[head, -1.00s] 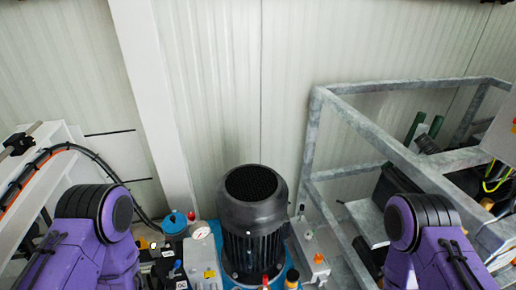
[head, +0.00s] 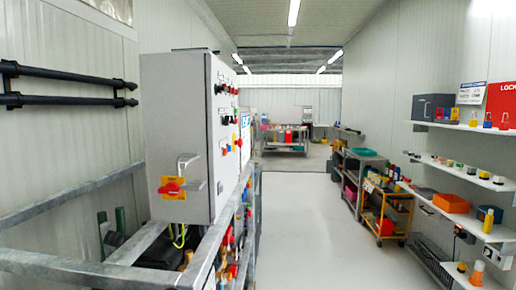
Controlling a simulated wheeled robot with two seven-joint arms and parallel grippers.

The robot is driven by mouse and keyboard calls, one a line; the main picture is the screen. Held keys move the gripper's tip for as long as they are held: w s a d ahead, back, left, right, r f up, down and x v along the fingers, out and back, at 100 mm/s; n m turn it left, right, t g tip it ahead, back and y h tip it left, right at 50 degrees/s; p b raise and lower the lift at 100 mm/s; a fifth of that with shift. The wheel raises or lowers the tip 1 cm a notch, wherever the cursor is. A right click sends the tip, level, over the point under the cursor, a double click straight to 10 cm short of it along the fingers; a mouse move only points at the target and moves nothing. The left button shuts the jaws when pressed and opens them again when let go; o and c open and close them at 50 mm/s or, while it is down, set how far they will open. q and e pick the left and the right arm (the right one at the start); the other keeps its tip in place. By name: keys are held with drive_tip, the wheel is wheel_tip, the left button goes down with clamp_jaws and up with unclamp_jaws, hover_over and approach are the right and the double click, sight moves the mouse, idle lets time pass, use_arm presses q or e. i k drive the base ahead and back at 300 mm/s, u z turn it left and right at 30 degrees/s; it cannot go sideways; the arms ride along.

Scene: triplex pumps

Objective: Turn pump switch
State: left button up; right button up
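A grey control cabinet (head: 176,125) stands left of the middle in the head view, on a galvanised frame. On its near side is a red rotary switch (head: 171,187) on a yellow plate, with a grey handle (head: 187,160) beside it. The cabinet's right face carries several small coloured knobs and buttons (head: 232,113), seen at a steep angle, so their settings cannot be told. Neither of my grippers is in view.
A galvanised frame rail (head: 80,267) crosses the lower left. A clear floor aisle (head: 310,225) runs ahead. On the right are white wall shelves (head: 462,203) with small items and a yellow cart (head: 388,212). A workbench (head: 284,140) stands far back.

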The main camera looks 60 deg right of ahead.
sight(226, 119)
drive_tip(key=z, duration=1.15)
drive_tip(key=k, duration=0.15)
drive_tip(key=z, duration=0.55)
